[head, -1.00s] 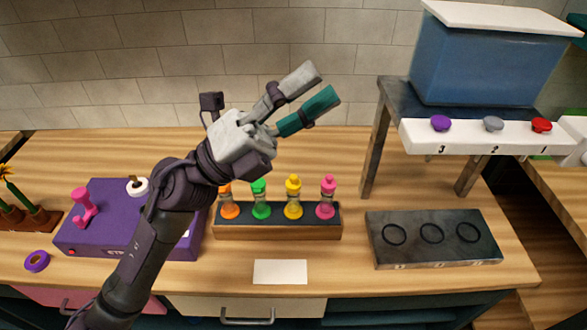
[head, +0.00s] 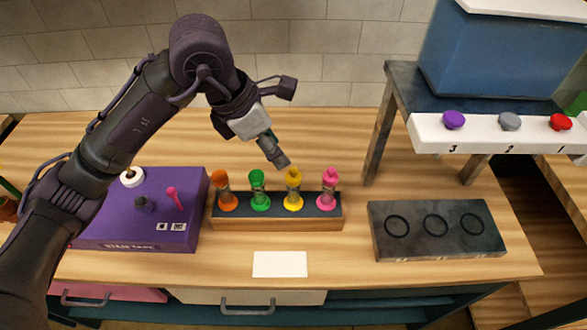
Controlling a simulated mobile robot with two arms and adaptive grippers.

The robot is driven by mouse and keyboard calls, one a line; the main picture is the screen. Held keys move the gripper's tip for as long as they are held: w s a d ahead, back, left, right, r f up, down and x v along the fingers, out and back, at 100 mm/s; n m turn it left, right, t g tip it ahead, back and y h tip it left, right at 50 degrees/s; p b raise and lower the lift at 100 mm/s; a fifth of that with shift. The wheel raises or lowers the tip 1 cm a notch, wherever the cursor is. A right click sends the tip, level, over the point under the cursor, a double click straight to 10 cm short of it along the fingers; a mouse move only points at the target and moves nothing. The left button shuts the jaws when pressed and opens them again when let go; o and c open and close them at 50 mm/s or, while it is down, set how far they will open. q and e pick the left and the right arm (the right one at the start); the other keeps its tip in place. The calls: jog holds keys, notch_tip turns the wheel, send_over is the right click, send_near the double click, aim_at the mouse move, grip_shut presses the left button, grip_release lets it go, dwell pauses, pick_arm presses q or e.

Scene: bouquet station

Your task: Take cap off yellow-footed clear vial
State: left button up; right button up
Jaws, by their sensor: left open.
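The yellow-footed clear vial (head: 293,192) stands upright in the dark-topped wooden rack, third from the left. Its yellow cap (head: 293,174) is on top. My left gripper (head: 280,163) points down from above, with its visible fingertip just left of and close to the yellow cap. It is open; I cannot tell whether it touches the cap, and the second finger is hidden. My right gripper is not in view.
Orange (head: 227,192), green (head: 259,190) and pink (head: 328,190) vials share the rack (head: 277,225). A purple box (head: 130,232) stands left. A dark block with three rings (head: 437,232) and a dispenser stand (head: 480,135) are right. A white card (head: 280,264) lies in front.

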aim_at(293, 170)
pick_arm(q)
jog(key=p+x, duration=0.3)
jog(key=x, duration=0.5)
jog(key=shift+w+d+r+p, duration=0.1)
jog(key=shift+w+d+p, duration=0.05)
jog(key=shift+p, duration=0.15)
jog(key=shift+f, duration=0.25)
jog(key=c, duration=0.8)
